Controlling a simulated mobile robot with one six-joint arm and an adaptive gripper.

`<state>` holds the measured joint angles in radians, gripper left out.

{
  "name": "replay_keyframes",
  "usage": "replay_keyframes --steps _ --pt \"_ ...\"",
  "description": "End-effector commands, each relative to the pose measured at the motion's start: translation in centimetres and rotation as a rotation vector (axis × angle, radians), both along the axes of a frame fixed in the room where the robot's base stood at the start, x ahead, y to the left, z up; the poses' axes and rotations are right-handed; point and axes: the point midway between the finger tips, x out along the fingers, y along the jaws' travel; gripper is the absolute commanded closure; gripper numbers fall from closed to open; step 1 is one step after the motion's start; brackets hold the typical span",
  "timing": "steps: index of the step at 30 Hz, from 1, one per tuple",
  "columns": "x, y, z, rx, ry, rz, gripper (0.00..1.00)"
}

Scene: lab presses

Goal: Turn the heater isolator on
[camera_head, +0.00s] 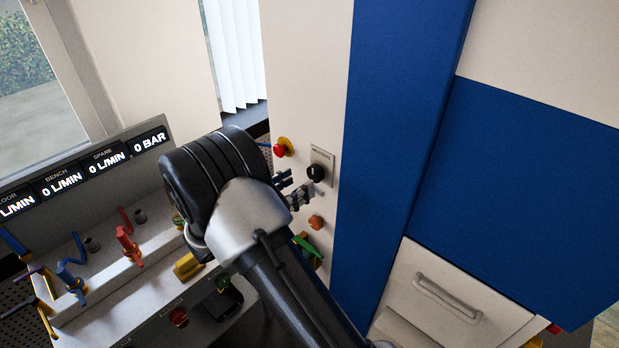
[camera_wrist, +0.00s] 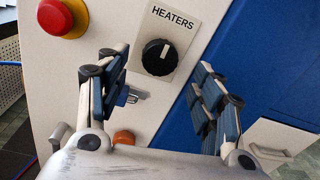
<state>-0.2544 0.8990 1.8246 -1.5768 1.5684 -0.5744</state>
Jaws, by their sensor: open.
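The heater isolator is a round black rotary knob (camera_wrist: 159,57) on a pale plate marked HEATERS (camera_wrist: 172,20). A white mark on the knob points up and slightly right in the wrist view. In the head view the knob (camera_head: 316,172) sits on the cream panel beside the blue strip. My gripper (camera_wrist: 158,78) is open, with one finger on each side of the knob in the wrist view. The fingers appear apart from the knob. In the head view my gripper (camera_head: 300,188) is just below and left of the knob, partly hidden by my wrist.
A red mushroom button on a yellow base (camera_wrist: 62,18) is left of the knob. An orange button (camera_wrist: 124,137) and a small metal key-like part (camera_wrist: 135,95) are below it. A drawer handle (camera_head: 448,298) is at lower right. A bench with coloured valves (camera_head: 126,243) stands left.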

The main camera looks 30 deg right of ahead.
Motion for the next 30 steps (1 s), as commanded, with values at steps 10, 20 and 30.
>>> replay_keyframes --steps 10,20,30 --pt "1.2 -4.8 0.0 0.000 -0.001 -0.001 0.39" --pt "1.4 -5.2 0.0 0.000 0.000 0.000 0.39" --pt "1.4 -5.2 0.0 0.000 0.000 0.000 0.60"
